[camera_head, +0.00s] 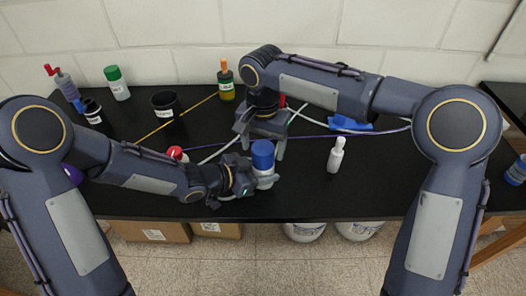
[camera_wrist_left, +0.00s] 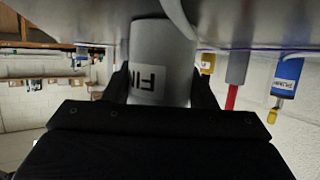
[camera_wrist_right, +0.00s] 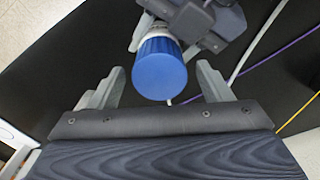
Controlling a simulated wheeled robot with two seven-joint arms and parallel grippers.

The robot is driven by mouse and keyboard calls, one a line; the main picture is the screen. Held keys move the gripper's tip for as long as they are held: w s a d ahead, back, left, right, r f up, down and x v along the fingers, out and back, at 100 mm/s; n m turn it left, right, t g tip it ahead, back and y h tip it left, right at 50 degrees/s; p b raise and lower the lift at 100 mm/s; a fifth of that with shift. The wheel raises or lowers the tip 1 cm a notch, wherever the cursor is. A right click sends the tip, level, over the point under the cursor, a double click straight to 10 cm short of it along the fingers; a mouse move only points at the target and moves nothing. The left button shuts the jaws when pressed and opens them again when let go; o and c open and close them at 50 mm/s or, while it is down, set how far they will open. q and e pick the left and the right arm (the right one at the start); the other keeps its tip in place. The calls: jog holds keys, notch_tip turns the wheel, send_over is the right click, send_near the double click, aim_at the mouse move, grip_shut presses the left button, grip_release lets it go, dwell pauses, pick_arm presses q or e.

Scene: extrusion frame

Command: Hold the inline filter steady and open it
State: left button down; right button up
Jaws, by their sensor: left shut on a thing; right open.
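The inline filter has a blue cap (camera_head: 263,154) and a pale grey body (camera_head: 265,181), and stands upright near the front middle of the black table. My left gripper (camera_head: 250,181) is shut on its body from the left. In the left wrist view the labelled grey body (camera_wrist_left: 160,65) sits between the fingers. My right gripper (camera_head: 262,146) is open above and behind the cap, pointing down. In the right wrist view the blue cap (camera_wrist_right: 159,70) lies between and beyond the open fingertips (camera_wrist_right: 160,80), with gaps on both sides. The filter's far side is hidden.
A white bottle (camera_head: 335,156) stands to the right, with a blue item (camera_head: 350,124) behind it. A red-topped item (camera_head: 177,153) is behind my left forearm. Several bottles and a black cup (camera_head: 165,103) stand at the back left. Purple, yellow and white lines cross the table.

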pick_arm(q)
jog(key=c, duration=0.5)
grip_release()
